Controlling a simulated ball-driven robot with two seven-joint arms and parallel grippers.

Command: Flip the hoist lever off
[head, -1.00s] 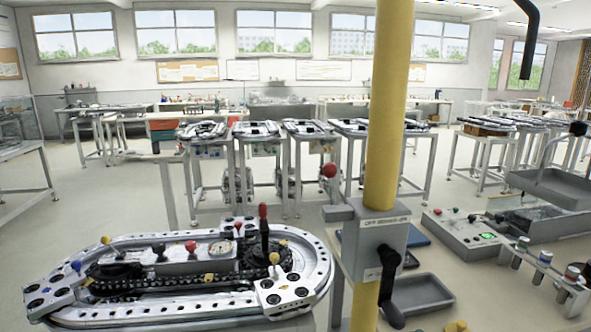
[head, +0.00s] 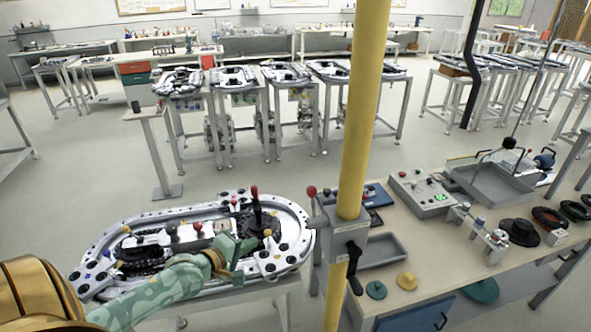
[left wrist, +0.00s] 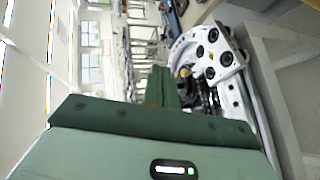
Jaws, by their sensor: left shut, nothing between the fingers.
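A grey switch box (head: 338,245) is fixed to the yellow post (head: 362,110). A lever with a red ball (head: 311,191) stands up at the box's left side. A black handle (head: 353,268) hangs down on the box's front. I cannot tell for sure which is the hoist lever. My left gripper (head: 245,246), green, is shut and empty over the near side of the ring track (head: 295,215), left of the box and apart from it. Its closed fingers (left wrist: 165,88) show in the left wrist view. My right gripper is out of view.
A black lever with a red grip (head: 255,205) rises from the ring track, close behind my gripper. The workbench (head: 420,285) at right carries a control box (head: 420,193), a grey tray (head: 383,250) and discs.

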